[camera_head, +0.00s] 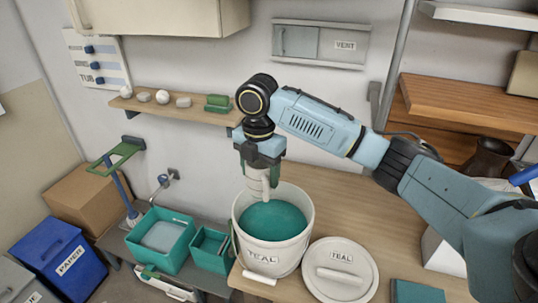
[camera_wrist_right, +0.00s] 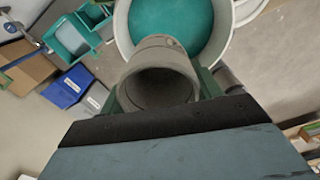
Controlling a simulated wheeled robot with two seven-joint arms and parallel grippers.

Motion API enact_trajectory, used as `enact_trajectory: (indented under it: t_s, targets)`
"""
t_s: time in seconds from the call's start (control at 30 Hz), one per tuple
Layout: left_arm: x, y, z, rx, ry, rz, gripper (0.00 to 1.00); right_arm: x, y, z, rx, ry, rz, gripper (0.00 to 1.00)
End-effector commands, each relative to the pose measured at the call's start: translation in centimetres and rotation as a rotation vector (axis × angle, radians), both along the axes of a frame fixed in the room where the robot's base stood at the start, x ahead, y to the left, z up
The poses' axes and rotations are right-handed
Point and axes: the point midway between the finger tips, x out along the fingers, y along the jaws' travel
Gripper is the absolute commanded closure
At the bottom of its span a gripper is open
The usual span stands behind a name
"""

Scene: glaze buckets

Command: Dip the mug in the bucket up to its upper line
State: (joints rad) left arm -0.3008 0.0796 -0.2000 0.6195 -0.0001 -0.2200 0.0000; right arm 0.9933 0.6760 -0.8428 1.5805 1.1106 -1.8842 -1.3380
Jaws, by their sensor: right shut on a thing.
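My right gripper (camera_head: 257,168) points down over the back of the white bucket (camera_head: 243,235), which is labelled TEAL and holds teal glaze (camera_head: 273,222). The gripper is shut on a grey-beige mug (camera_head: 256,186), which shows only partly below the fingers in the head view. In the right wrist view, the mug (camera_wrist_right: 162,50) sits between the green fingers (camera_wrist_right: 160,98), its round open mouth towards the camera. Its far end overlaps the bucket (camera_wrist_right: 122,30) and glaze (camera_wrist_right: 175,22). The mug looks above the glaze, but the exact gap is unclear. My left gripper is out of view.
The bucket's lid (camera_head: 330,288), labelled TEAL, lies right of the bucket on the wooden table (camera_head: 330,205). A teal book-like object (camera_head: 418,292) lies farther right. Left of the bucket are a teal basin (camera_head: 183,248) and a smaller teal box (camera_head: 212,262). A wall shelf (camera_head: 200,113) hangs behind.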

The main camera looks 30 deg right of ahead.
Motion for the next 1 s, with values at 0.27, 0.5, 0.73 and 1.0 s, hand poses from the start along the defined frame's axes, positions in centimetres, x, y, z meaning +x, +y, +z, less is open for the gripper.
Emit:
enact_trajectory:
  t_s: [0.27,0.5,0.73,1.0]
  targets:
    - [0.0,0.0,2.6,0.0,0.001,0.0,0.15,-0.3,-2.1,-0.4,0.002,0.0,0.248,0.73]
    - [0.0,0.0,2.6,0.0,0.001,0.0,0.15,-0.3,-2.3,-1.7,0.001,-0.001,0.281,0.73]
    - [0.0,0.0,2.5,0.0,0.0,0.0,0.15,-0.4,-2.3,-4.7,0.0,0.001,0.281,0.73]
    - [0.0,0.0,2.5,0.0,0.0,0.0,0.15,-0.2,-2.3,-5.0,0.0,-0.002,0.28,0.73]
